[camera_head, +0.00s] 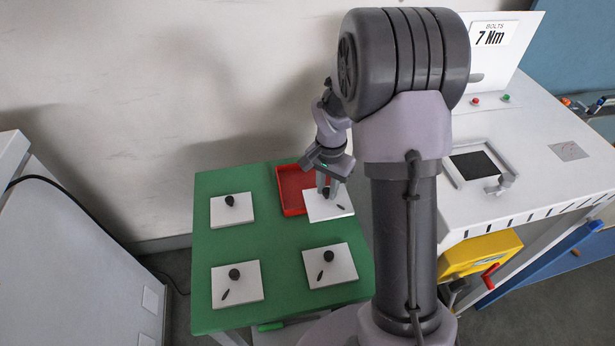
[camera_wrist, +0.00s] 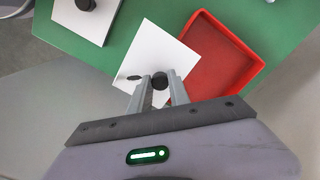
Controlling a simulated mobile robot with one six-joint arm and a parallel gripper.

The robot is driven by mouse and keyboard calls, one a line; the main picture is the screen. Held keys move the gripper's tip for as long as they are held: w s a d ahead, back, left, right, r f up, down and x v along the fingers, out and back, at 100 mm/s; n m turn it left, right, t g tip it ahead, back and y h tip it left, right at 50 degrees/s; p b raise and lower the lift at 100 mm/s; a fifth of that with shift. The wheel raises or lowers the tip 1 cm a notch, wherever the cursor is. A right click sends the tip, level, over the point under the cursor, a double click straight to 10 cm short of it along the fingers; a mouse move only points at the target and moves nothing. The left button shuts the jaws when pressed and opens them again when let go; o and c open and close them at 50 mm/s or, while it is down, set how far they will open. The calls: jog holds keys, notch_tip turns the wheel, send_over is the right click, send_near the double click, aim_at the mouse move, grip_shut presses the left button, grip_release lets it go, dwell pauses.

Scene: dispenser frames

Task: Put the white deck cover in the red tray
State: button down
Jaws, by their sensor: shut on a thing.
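My gripper (camera_head: 327,188) is shut on the black knob of a white deck cover (camera_head: 335,210). This square white plate also shows between and beyond my fingers (camera_wrist: 160,84) in the wrist view (camera_wrist: 152,50), with a small dark mark beside its knob. The red tray (camera_head: 287,182) lies on the green table behind and left of the held cover. In the wrist view the tray (camera_wrist: 222,58) is right of the cover and looks empty where seen. The cover's edge overlaps the tray's near corner in the head view; I cannot tell its height.
Three more white plates with black knobs lie on the green table (camera_head: 205,255): back left (camera_head: 220,215), front left (camera_head: 250,290) and front right (camera_head: 343,270). A white workbench (camera_head: 535,150) with a dark square recess stands at right. A pale wall is behind.

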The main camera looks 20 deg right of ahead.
jog(key=w, duration=0.6)
jog(key=w+a+f, duration=0.1)
jog(key=w, duration=0.3)
jog(key=shift+w+a+b, duration=0.1)
jog(key=shift+b, duration=0.2)
jog(key=shift+f+b, duration=0.7)
jog(key=shift+f, duration=1.2)
jog(key=c, duration=1.2)
grip_release()
jog(key=shift+c, duration=0.2)
jog(key=s+a+r+n+t+p, duration=0.1)
jog(key=s+a+r+p, duration=0.15)
jog(key=r, duration=0.95)
jog(key=s+a+r+n+t+p, duration=0.1)
jog(key=s+a+r, duration=0.2)
jog(key=r, duration=0.8)
jog(key=s+a+r+n+t, duration=0.1)
jog(key=s+a+r, duration=0.2)
jog(key=s+r, duration=0.15)
jog(key=s+a+r+n, duration=0.1)
jog(key=s+a+r, duration=0.15)
jog(key=s, duration=0.35)
jog(key=s+a+f+n+t+y, duration=0.1)
jog(key=s+a+n+t+y, duration=0.1)
jog(key=s, duration=1.2)
jog(key=shift+a+n+t, duration=0.4)
jog(key=shift+a+n, duration=0.1)
jog(key=shift+a, duration=0.6)
